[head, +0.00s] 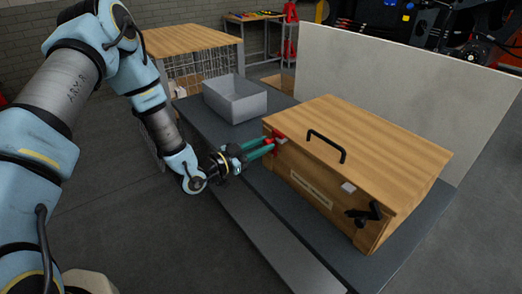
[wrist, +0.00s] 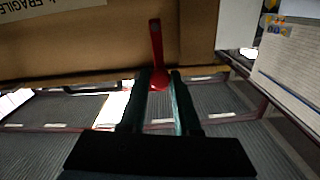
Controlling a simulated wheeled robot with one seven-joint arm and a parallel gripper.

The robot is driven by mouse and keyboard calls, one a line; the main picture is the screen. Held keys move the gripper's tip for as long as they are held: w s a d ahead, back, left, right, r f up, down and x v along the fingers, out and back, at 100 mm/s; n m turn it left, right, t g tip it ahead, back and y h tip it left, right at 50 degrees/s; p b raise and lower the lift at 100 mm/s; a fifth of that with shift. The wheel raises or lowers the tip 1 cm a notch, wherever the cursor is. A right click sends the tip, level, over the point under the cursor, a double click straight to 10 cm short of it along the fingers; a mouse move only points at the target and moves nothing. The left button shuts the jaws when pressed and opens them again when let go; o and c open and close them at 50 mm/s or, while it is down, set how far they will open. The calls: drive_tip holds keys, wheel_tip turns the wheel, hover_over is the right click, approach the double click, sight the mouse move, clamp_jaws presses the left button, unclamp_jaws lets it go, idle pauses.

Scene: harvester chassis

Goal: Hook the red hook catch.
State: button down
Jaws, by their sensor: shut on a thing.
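The red hook catch (head: 279,138) is at the left end of the wooden box's front, near the lid edge. In the wrist view the catch shows as a red lever (wrist: 156,42) lying against the box wall, with a rounded red end between my fingertips. My gripper (head: 268,148) reaches it from the left with two green fingers. In the wrist view my gripper (wrist: 160,80) is shut on the lever's rounded end. The wooden box (head: 306,188) has its lid (head: 370,138) down. The fingers partly hide the catch in the head view.
A black latch (head: 364,214) sits at the right of the box front, and a black handle (head: 327,145) is on the lid. A grey open bin (head: 234,100) stands behind on the dark bench (head: 210,130). A pale panel (head: 400,85) stands behind the box.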

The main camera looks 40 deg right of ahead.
drive_tip(key=shift+s, duration=0.1)
drive_tip(key=c, duration=0.7)
unclamp_jaws()
drive_tip(key=a+b, duration=0.1)
drive_tip(key=a, duration=0.2)
drive_tip(key=a+b, duration=0.1)
drive_tip(key=a, duration=0.3)
drive_tip(key=a+b, duration=0.1)
drive_tip(key=a, duration=0.3)
drive_tip(key=shift+w, duration=0.35)
